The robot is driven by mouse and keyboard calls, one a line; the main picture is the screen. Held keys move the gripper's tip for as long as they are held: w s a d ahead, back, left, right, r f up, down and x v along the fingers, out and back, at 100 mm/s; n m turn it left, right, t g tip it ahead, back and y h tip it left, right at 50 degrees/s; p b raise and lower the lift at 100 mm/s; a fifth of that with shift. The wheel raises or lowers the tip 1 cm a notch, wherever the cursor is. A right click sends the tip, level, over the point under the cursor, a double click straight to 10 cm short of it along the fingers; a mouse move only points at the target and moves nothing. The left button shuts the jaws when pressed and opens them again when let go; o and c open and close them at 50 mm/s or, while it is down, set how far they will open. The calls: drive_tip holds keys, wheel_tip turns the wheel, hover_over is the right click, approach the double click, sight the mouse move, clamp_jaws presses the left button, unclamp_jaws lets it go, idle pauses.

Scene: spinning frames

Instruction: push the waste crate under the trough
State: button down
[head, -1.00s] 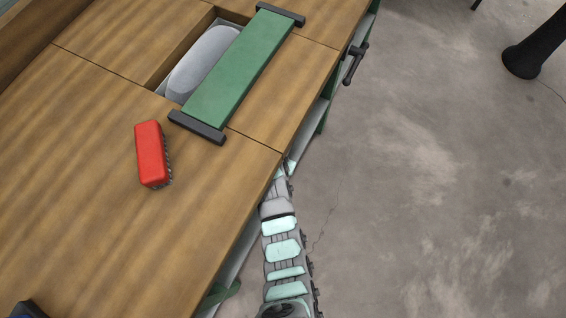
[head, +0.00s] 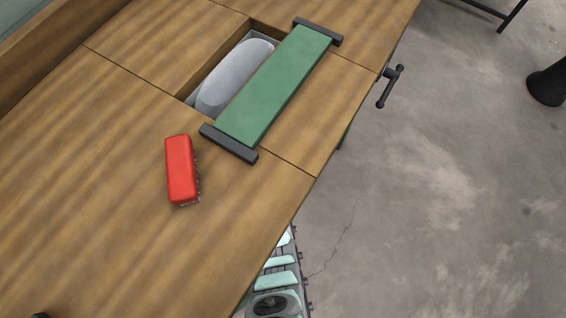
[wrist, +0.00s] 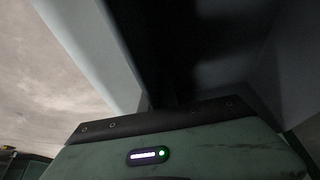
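The waste crate is not clearly seen in either view. A rectangular opening in the wooden bench holds a smooth grey rounded body (head: 232,78); I cannot tell whether this is the trough. In the head view my arm reaches under the bench's front edge, and the edge hides my gripper. In the wrist view the green housing of my gripper (wrist: 180,155), with a small lit display, fills the bottom. Pale panels and a dark hollow lie beyond it. I cannot make out the fingertips or any contact.
The wooden bench top (head: 90,190) fills the left. A green board (head: 275,85) with black end bars lies beside the opening. A red brush (head: 181,170) lies nearer. A black handle (head: 391,86) sticks out from the bench front. The concrete floor (head: 440,200) at right is largely clear.

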drive_tip(key=shift+w+a, duration=0.2)
drive_tip(key=shift+a, duration=0.1)
drive_tip(key=c, duration=1.6)
unclamp_jaws()
drive_tip(key=shift+o, duration=0.2)
drive_tip(key=shift+r, duration=0.1)
